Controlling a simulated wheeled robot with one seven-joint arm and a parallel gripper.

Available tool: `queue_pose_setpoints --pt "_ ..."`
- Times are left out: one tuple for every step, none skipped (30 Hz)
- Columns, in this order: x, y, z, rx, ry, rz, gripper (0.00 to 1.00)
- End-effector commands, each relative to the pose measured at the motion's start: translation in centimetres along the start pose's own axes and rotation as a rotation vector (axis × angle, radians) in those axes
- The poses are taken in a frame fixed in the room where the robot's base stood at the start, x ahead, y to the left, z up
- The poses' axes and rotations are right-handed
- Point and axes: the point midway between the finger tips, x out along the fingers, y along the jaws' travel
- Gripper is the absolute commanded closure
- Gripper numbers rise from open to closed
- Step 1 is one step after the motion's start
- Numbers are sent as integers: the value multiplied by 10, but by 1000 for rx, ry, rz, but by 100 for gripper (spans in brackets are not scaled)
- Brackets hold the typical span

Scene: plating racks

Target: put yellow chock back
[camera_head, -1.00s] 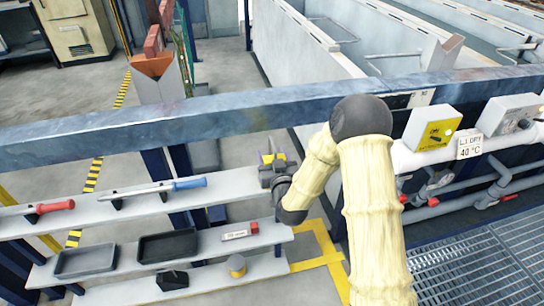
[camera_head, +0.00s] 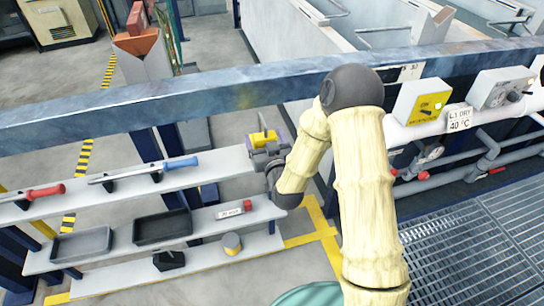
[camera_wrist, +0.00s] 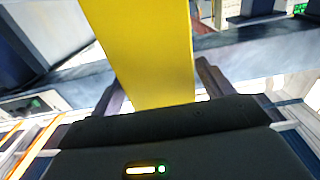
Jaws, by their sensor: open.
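The yellow chock (camera_head: 262,138) is at the right end of the top shelf (camera_head: 215,165). My gripper (camera_wrist: 160,88) is around it, with one finger on each side. The wrist view shows the chock (camera_wrist: 145,45) as a large yellow face between the two fingers, with a gap at the right finger. The fingers are open. In the head view my gripper hides the chock's lower part, so I cannot tell whether it touches the shelf.
Blue-handled (camera_head: 180,162) and red-handled (camera_head: 45,191) tools lie on the top shelf. A blue-grey rail (camera_head: 200,100) crosses behind my arm.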

Motion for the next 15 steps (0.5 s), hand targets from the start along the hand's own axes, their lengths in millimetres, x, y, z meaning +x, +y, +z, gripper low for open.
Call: queue_pose_setpoints --pt "-9 0 1 -1 -3 -1 20" --pt "-14 0 1 0 -2 -1 20" --pt "-21 0 2 0 -3 -1 20" --pt "-27 0 1 0 -2 -1 20" --pt "-32 0 2 0 -3 -1 20" --pt "-39 0 2 0 -3 -1 20" --pt "-44 0 2 0 -4 0 20" --pt "-50 0 2 0 -3 0 20" --pt "-57 0 2 0 -3 0 20" --pt "-62 0 2 -1 -3 0 20" --pt "-68 0 1 -1 -2 0 20" --pt "-67 0 -4 0 -4 1 20" --pt "-67 0 -4 0 -4 0 20" --pt "-68 0 -5 0 -3 -1 20" --pt "-69 -1 -4 1 -4 -2 20"
